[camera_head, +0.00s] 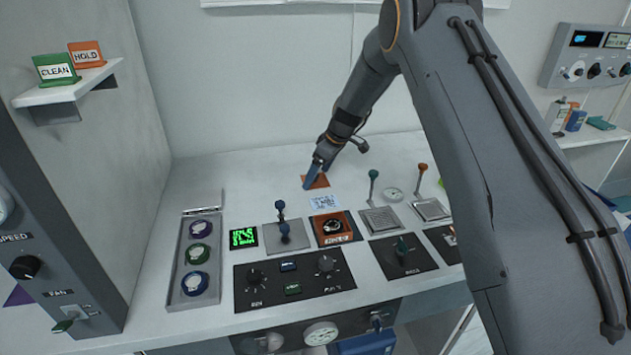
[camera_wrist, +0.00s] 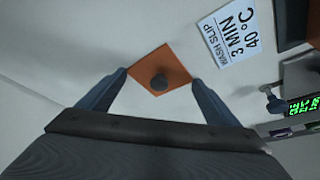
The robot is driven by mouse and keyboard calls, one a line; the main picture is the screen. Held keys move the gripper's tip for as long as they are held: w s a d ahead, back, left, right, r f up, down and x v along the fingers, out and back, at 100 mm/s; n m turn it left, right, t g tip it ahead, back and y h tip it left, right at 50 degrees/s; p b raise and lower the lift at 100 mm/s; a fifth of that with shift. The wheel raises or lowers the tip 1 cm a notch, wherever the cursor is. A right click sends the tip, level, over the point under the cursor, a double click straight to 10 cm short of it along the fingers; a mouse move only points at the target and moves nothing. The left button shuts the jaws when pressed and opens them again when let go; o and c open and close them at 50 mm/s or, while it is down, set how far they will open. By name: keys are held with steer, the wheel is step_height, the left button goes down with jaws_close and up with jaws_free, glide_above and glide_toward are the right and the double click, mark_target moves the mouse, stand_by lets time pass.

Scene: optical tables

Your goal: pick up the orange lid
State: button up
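In the head view my gripper (camera_head: 312,175) points down at the lid. I cannot tell whether the fingers touch the lid.
A printed wash slip (camera_head: 323,202) lies just in front of the lid. Nearby stand a blue-knobbed lever (camera_head: 281,222), an orange dial panel (camera_head: 334,228) and a green-knobbed lever (camera_head: 374,187). A tray (camera_head: 179,258) of round pieces is at left. The table's back left is clear.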

steer(key=shift+s+f, duration=0.15)
steer(key=shift+f, duration=0.05)
steer(key=c, duration=1.8)
jaws_close()
